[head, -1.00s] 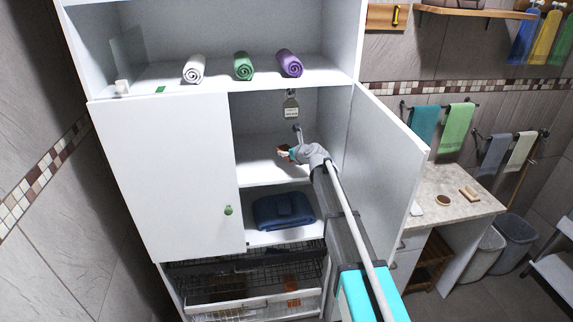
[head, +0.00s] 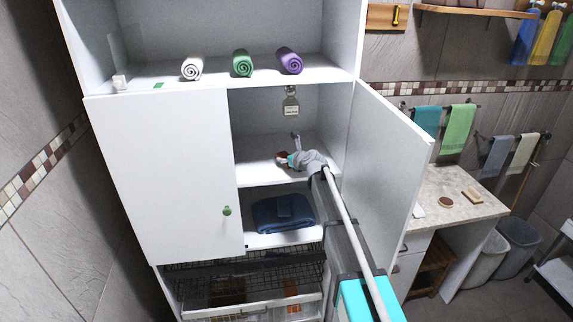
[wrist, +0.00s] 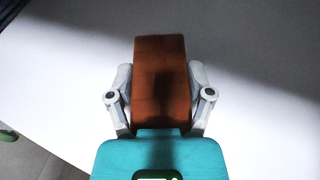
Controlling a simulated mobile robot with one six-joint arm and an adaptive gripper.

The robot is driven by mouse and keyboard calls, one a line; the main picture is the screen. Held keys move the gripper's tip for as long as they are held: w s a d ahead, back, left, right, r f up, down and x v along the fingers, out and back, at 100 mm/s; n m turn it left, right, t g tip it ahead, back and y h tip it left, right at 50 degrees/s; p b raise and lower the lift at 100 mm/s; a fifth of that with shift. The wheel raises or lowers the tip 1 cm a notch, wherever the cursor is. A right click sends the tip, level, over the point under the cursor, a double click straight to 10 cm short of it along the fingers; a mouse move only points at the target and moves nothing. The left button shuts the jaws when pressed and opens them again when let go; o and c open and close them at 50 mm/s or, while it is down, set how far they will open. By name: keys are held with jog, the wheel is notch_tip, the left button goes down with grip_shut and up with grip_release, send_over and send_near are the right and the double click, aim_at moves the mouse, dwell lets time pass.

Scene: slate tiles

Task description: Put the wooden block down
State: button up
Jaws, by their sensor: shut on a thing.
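The wooden block (wrist: 160,75) is reddish-brown and sits between the two fingers of my gripper (wrist: 160,100) in the wrist view, with a white shelf surface beyond it. My gripper is shut on it. In the head view my gripper (head: 284,159) is inside the open right side of the white cabinet, over the middle shelf (head: 256,172). Only a small brown part of the block (head: 281,157) shows there. I cannot tell whether the block touches the shelf.
The right cabinet door (head: 392,170) stands open beside my arm; the left door (head: 165,175) is shut. A folded blue towel (head: 283,213) lies on the shelf below. Rolled towels (head: 242,63) lie above. A tag (head: 291,107) hangs at the back.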

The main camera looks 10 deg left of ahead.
jog(key=shift+f, duration=0.4)
jog(key=o, duration=1.1)
jog(key=shift+r, duration=0.2)
jog(key=shift+s+r, duration=0.1)
jog(key=p+v, duration=0.4)
jog(key=v, duration=0.7)
jog(key=shift+s+d+r, duration=0.2)
jog(key=shift+s+d, duration=0.05)
